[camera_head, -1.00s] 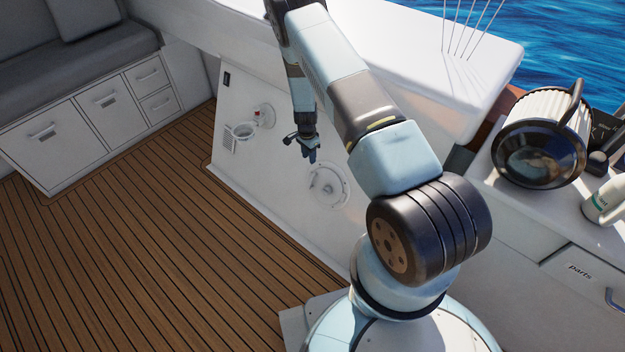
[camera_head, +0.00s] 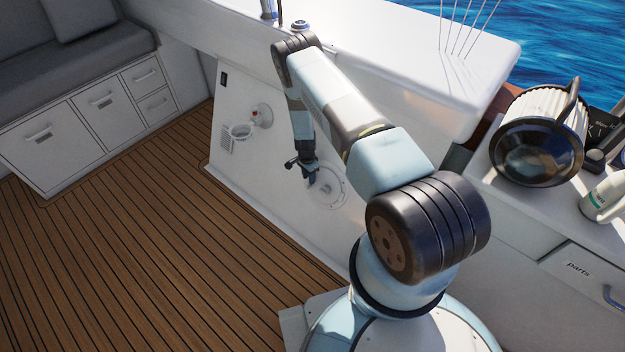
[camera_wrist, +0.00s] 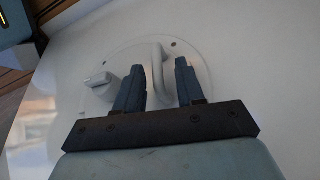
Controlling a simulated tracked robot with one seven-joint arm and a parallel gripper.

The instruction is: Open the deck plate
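The deck plate (camera_head: 333,193) is a round white plate set in the slanted white panel, partly hidden behind my gripper in the head view. In the wrist view the plate (camera_wrist: 110,55) shows a raised white handle (camera_wrist: 157,70) and a small white knob or latch (camera_wrist: 98,80) to its left. My gripper (camera_head: 313,180) is in front of the plate's upper left part. In the wrist view my gripper (camera_wrist: 157,80) is open, its two dark fingers apart. The handle appears between the fingers; I cannot tell whether they touch it.
A wooden deck (camera_head: 150,240) lies clear at left.

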